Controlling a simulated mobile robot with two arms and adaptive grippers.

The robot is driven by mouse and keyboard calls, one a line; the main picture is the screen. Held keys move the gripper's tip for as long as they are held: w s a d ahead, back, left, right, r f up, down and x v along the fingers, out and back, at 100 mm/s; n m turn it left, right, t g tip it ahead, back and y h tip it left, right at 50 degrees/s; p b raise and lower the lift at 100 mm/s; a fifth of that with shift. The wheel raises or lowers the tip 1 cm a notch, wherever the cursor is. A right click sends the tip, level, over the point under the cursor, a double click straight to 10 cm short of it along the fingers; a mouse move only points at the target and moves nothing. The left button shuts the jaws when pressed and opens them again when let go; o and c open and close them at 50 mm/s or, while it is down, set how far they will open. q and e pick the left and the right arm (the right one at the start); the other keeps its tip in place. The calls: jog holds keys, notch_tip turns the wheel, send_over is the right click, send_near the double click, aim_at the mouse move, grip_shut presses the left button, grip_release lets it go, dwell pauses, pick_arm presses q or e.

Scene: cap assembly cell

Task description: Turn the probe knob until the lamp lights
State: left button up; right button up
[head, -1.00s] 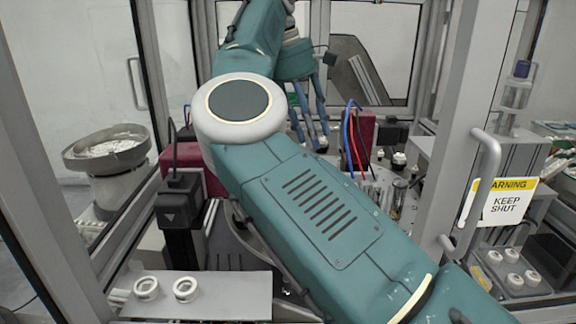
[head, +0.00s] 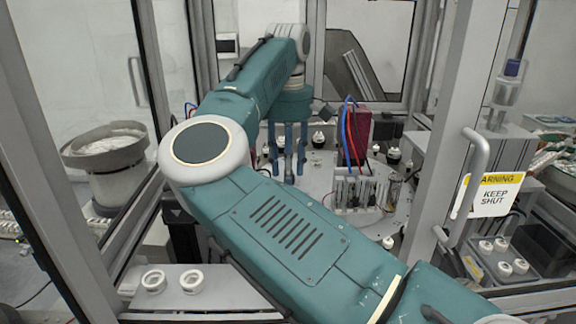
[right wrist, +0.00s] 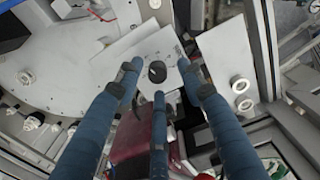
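A dark round knob (right wrist: 157,72) sits on a pale plate (right wrist: 140,52) in the right wrist view; I take it for the probe knob. My right gripper (right wrist: 157,78) has three blue fingers spread apart. Their tips appear around the knob in the picture; I cannot tell how far above it they are, and no contact shows. In the head view the right gripper (head: 287,170) points down inside the cell, empty, behind my teal arm. The knob is not visible there. I cannot make out the lamp in either view. My left gripper is not in view.
A dark red block (head: 360,125) with blue and red hoses stands right of the gripper. A metal bowl (head: 105,150) stands at left. A front shelf (head: 225,290) holds two white rings. A post and a door with a warning sign (head: 495,196) bound the right side.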

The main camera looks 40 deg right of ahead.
jog(key=shift+d+f, duration=0.15)
jog(key=shift+f, duration=0.05)
grip_shut()
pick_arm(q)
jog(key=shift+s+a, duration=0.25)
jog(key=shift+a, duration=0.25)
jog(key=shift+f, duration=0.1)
pick_arm(e)
jog(key=shift+n+b, duration=0.45)
jog(key=shift+n, duration=0.15)
jog(key=shift+n+b, duration=0.55)
jog(key=shift+n, duration=0.55)
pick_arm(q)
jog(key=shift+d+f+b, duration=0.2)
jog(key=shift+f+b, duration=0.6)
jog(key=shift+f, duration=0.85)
pick_arm(e)
jog(key=shift+n, duration=2.2)
